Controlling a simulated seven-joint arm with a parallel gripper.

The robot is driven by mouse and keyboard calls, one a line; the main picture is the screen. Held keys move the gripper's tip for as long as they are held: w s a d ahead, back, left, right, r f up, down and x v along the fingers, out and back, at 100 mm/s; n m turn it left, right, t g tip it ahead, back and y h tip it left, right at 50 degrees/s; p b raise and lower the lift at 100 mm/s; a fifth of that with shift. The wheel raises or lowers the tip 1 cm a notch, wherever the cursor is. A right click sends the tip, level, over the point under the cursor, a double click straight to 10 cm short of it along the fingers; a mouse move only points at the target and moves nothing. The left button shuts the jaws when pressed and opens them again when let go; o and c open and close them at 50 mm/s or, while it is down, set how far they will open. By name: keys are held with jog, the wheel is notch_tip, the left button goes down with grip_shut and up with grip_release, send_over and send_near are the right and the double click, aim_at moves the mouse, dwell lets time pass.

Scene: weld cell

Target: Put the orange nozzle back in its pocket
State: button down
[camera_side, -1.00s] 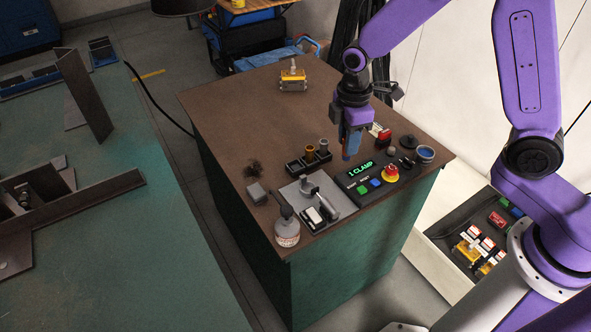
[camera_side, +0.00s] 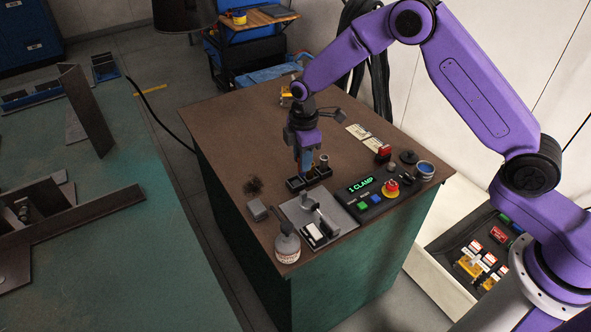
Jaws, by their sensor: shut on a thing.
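My gripper (camera_side: 305,174) points down at the black nozzle rack (camera_side: 294,185), with its blue fingers at the middle of the rack. The fingers are shut on the orange nozzle, which they mostly hide. I cannot tell whether the nozzle's base is in a pocket or just above it. A second, brownish nozzle (camera_side: 324,161) stands upright in the rack's right end, close beside the fingers. The rack's left end looks empty.
A grey plate (camera_side: 296,213) with a clamp-like tool lies in front of the rack. To the right are the control box (camera_side: 352,193), its red stop button (camera_side: 391,186) and a blue-topped tin (camera_side: 425,170). A bottle (camera_side: 287,248) stands at the front corner.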

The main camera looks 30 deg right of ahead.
jog(key=shift+w+a+f, duration=0.2)
jog(key=shift+w+f, duration=0.4)
jog(key=shift+f, duration=0.2)
jog(key=shift+w+a+f, duration=0.15)
jog(key=shift+w+f, duration=0.45)
jog(key=shift+f, duration=1.55)
jog(key=shift+f, duration=0.1)
jog(key=c, duration=0.9)
grip_release()
notch_tip(320, 180, up, 12)
jog(key=shift+s+r, duration=0.1)
